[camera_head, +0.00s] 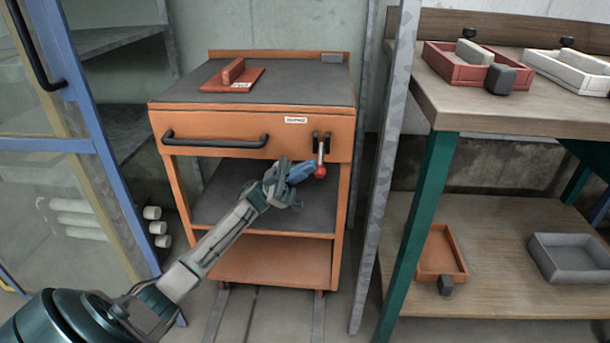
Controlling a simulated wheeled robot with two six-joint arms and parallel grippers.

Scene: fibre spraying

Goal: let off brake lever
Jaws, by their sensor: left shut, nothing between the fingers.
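The brake lever (320,153) is a short rod in a dark bracket at the right end of the orange cart's front. It hangs down and ends in a red knob (320,171). My left gripper (312,169) is shut and empty, its blue-grey fingertips right beside the red knob on its left. I cannot tell whether they touch it. The orange cart (215,122) stands on floor rails, with a black handle (215,140) across its front. My right gripper does not show.
A red block on a plate (233,76) lies on the cart top. A grey post (380,170) stands close right of the cart. A workbench (520,126) with trays is farther right. A blue-framed glass door (95,130) stands on the left.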

